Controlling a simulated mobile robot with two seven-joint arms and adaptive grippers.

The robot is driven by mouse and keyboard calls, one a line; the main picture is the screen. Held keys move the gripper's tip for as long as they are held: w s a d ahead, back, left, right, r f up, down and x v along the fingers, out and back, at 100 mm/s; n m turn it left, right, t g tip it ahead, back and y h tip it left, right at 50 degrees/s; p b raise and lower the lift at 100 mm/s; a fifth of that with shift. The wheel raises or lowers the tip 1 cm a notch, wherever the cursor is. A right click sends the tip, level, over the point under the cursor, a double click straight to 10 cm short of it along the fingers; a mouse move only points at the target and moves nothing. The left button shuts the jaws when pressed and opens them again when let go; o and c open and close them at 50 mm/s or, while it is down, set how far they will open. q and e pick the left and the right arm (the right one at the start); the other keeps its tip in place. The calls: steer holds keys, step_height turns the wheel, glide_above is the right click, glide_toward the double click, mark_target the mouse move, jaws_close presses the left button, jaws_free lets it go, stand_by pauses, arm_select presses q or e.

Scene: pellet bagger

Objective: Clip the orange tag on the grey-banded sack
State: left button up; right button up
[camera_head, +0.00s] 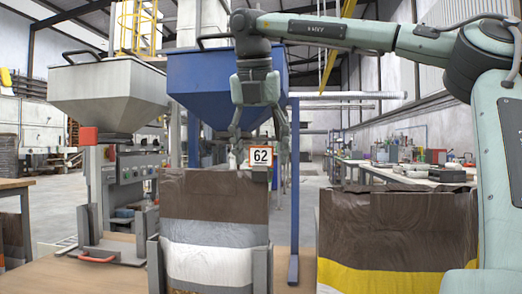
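The grey-banded sack (215,233) stands in front of me, upright between grey side posts, with a brown top, a grey band and a white band below. The orange-edged tag (261,157) reads 62 and is at the right end of the sack's top edge, with a small grey piece below it. My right gripper (259,157) points down from above. Its two fingers are spread wide on either side of the tag, with visible gaps. Whether the tag's clip grips the sack cloth is too small to tell. My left gripper is not in view.
A yellow-banded sack (398,232) stands to the right. A blue hopper (205,82) is behind the grey-banded sack, and a grey hopper machine (108,95) stands at the left. A cluttered workbench (415,178) is at the back right.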

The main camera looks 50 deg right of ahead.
steer(key=shift+r, duration=0.2)
steer(key=v, duration=1.2)
steer(key=shift+f, duration=0.1)
